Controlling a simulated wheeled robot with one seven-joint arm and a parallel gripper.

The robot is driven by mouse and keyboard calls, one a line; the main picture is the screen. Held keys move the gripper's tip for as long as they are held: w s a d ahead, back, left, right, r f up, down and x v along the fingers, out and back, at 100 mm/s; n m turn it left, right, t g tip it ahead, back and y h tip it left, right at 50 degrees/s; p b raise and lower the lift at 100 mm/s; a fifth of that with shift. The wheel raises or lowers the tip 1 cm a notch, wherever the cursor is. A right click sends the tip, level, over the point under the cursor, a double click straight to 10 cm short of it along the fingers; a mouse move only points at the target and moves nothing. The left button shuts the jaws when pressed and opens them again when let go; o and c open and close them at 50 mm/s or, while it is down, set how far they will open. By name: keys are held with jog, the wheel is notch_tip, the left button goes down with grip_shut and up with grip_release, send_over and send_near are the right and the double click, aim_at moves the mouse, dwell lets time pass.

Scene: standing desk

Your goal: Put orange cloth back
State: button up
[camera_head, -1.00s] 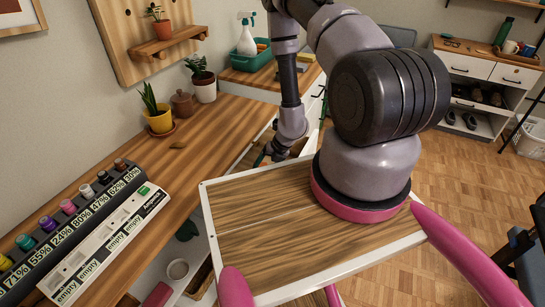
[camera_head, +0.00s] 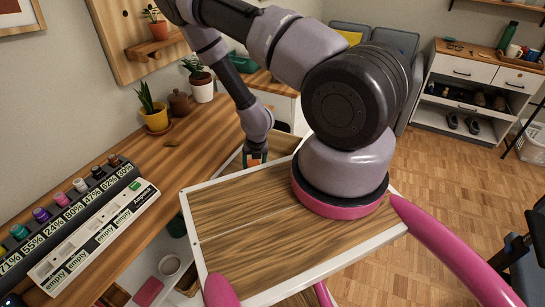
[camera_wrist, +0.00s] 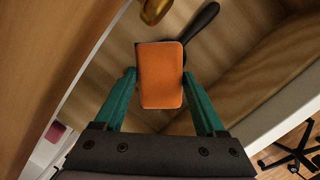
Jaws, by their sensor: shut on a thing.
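The orange cloth (camera_wrist: 160,75) shows in the wrist view as a flat, rounded block. It is between the two green fingers of my gripper (camera_wrist: 159,82), which is shut on it. Below it is a wood-coloured, box-like space with a pale edge (camera_wrist: 275,120); I cannot tell for sure whether it is a drawer. In the head view my gripper (camera_head: 255,160) points down beside the desk's right edge, with a little orange and green showing at its tip. The rest of the cloth is hidden there.
A black-handled tool (camera_wrist: 203,28) and a brass-coloured round thing (camera_wrist: 154,10) lie beyond the cloth. The wooden desk (camera_head: 190,140) holds a yellow plant pot (camera_head: 156,120) and a rack of several coloured bottles (camera_head: 65,213). Open floor (camera_head: 440,190) is at the right.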

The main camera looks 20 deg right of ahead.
jog(key=w+d, duration=1.1)
jog(key=d, duration=0.3)
notch_tip(320, 180, down, 6)
jog(key=shift+s+a+f, duration=0.15)
jog(key=shift+f, duration=0.1)
jog(key=shift+w+d+f, duration=0.2)
jog(key=shift+f, duration=0.05)
jog(key=shift+f, duration=0.15)
jog(key=shift+f, duration=0.25)
jog(key=o, duration=1.4)
jog(key=shift+o, duration=0.2)
